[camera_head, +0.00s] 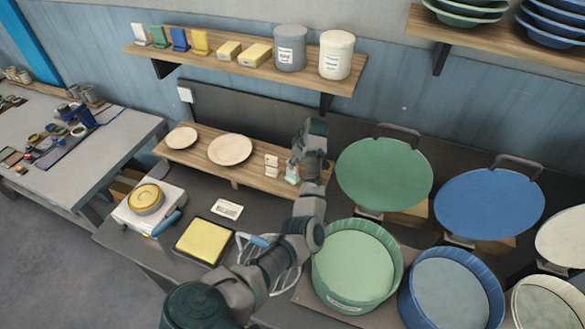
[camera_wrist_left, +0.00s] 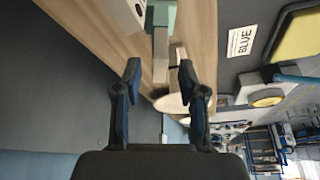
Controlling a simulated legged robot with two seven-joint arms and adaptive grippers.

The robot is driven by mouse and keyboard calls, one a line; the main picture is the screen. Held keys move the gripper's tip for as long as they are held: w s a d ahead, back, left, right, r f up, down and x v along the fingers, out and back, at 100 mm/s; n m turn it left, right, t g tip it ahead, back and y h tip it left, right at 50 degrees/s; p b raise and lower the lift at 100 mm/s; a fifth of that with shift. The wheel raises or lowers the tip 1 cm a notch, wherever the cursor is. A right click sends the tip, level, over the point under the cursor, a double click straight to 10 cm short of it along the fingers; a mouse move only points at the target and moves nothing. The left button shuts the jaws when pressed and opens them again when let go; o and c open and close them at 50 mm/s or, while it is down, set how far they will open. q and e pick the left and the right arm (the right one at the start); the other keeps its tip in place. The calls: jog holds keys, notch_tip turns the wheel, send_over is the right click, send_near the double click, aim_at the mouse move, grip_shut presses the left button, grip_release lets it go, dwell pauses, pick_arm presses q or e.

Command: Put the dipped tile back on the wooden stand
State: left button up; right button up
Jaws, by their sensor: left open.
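The wooden stand (camera_head: 235,178) is a long board on the dark counter. A small tile (camera_head: 292,174) with a pale green face stands near its right end, by two white tiles (camera_head: 271,166). My left gripper (camera_head: 297,160) is just above and behind the green tile. In the left wrist view my gripper (camera_wrist_left: 160,70) is open, its fingers either side of a grey-beige block. A green face (camera_wrist_left: 162,14) shows beyond it, over the wood (camera_wrist_left: 203,40). I cannot tell whether the fingers touch anything. My right gripper is not in view.
Two cream plates (camera_head: 230,150) lie on the stand's left. A green tub (camera_head: 357,265) and a blue tub (camera_head: 450,285) stand at the front right, with round lids behind. A yellow tray (camera_head: 204,241) and a label card (camera_head: 227,209) lie in front. A shelf (camera_head: 230,68) hangs above.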

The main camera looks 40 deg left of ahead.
pick_arm(q)
jog(key=v, duration=0.6)
jog(key=shift+d+r+b, duration=0.25)
jog(key=shift+d+b, duration=0.1)
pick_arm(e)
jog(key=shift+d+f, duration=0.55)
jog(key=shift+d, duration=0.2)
pick_arm(q)
jog(key=shift+a+f, duration=0.15)
jog(key=shift+a, duration=0.1)
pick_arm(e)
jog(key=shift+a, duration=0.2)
pick_arm(q)
jog(key=shift+d, duration=0.15)
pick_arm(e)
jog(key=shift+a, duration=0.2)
